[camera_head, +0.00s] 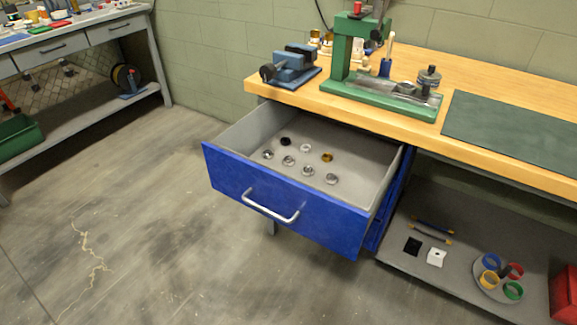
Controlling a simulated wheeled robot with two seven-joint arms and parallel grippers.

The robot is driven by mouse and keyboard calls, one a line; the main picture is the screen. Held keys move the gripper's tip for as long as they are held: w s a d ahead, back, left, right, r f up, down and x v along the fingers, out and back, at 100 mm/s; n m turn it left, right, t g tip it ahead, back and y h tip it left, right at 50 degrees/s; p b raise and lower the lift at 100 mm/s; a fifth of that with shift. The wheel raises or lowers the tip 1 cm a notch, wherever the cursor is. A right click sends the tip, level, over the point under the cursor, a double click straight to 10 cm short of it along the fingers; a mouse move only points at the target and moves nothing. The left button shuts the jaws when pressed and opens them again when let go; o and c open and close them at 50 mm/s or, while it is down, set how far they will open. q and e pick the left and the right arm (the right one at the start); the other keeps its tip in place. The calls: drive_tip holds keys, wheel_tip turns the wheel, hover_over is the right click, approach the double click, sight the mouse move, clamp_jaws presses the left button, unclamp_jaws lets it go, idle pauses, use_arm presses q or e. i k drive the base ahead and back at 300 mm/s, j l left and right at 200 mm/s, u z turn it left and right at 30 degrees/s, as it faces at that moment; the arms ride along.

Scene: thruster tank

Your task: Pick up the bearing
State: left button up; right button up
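An open blue drawer (232,183) with a grey inside holds several small round parts. A row of silvery ring-like parts lies nearer its front: one at the left (267,154), a second (288,160), a third (308,170) and one at the right (331,179). Behind them lie a black round part (286,141), a whitish ring (306,148) and a gold-coloured part (327,157). They are too small to tell which is the bearing. Neither of my grippers is in view.
The drawer juts out below the wooden bench (420,130), which bears a blue vise (292,68), a green press (345,50) and a dark green mat (510,128). A lower shelf (400,255) holds coloured rings. Open floor lies left.

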sight(268, 154)
drive_tip(key=j+z, duration=0.1)
drive_tip(key=z, duration=0.5)
drive_tip(key=i+j+z, duration=0.15)
drive_tip(key=j+z, duration=0.3)
drive_tip(key=j, duration=0.45)
drive_tip(key=j+z, duration=0.45)
drive_tip(key=j, duration=1.35)
drive_tip(key=k, duration=0.05)
